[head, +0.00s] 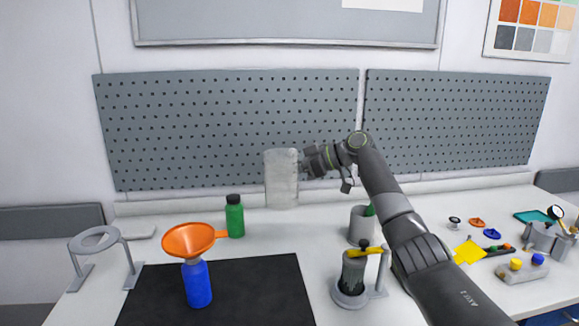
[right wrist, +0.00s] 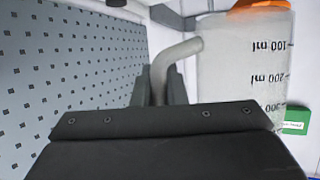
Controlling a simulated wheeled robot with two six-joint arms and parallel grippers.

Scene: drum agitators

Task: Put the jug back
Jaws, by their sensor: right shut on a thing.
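The jug (head: 281,180) is a cloudy, see-through measuring jug, upright at the back of the bench in front of the pegboard. My right gripper (head: 305,166) reaches it from the right and is shut on its handle. In the right wrist view the jug (right wrist: 245,85) shows black ml markings, and its curved handle (right wrist: 178,58) runs down between my right gripper's fingers (right wrist: 158,92). I cannot tell whether the jug's base touches the bench. My left gripper is not in view.
An orange funnel (head: 190,239) sits on a blue bottle (head: 197,284) on a black mat (head: 262,290). A green bottle (head: 235,216) stands left of the jug. A grey cup (head: 359,226) and a small agitator drum (head: 352,274) are right. A metal ring stand (head: 94,240) is far left.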

